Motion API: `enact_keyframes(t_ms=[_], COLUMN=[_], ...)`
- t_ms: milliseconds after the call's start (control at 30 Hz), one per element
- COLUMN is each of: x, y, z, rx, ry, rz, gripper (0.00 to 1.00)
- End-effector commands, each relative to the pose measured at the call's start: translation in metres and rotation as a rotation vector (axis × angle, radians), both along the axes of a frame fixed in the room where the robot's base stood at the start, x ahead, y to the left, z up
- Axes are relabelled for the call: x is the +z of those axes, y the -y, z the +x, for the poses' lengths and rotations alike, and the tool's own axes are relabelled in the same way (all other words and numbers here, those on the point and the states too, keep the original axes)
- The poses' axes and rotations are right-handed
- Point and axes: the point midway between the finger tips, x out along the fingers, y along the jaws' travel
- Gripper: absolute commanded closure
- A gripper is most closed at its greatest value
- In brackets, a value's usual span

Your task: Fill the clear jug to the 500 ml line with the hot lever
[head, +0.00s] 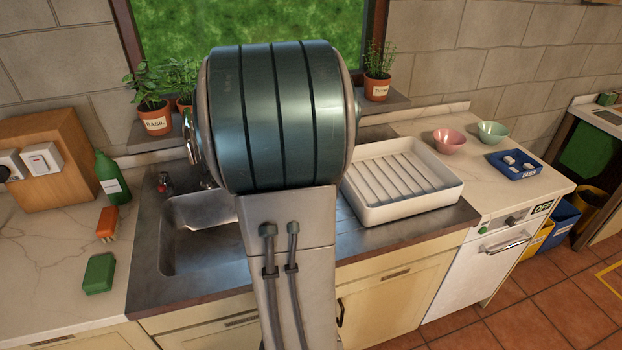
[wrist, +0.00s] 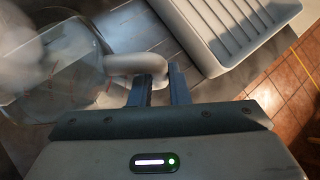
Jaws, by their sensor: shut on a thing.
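The clear jug (wrist: 60,80) shows in the wrist view at the left, see-through with red marks on its wall. Its pale handle (wrist: 138,62) reaches to my gripper (wrist: 158,85), whose dark fingers are shut on it. A pale blur at the upper left covers part of the jug; I cannot tell what it is. No water level can be made out. In the head view a red-topped lever (head: 165,183) stands behind the sink (head: 197,235), left of the tap area. My arm hides the jug, my gripper and much of the tap there.
A white ribbed drying tray (head: 403,187) stands right of the sink; it also shows in the wrist view (wrist: 228,38). A green bottle (head: 112,178), an orange brush (head: 107,224) and a green sponge (head: 99,273) are on the left counter. Bowls (head: 449,140) stand at the right.

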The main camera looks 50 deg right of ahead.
Motion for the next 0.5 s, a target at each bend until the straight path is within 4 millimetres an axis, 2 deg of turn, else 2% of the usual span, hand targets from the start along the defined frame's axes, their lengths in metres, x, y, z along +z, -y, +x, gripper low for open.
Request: enact_keyframes(t_ms=[500], x=[0.0022], y=[0.0002], z=[-0.0003], rx=[0.001], ry=[-0.038], rz=[-0.021], gripper=[1.0])
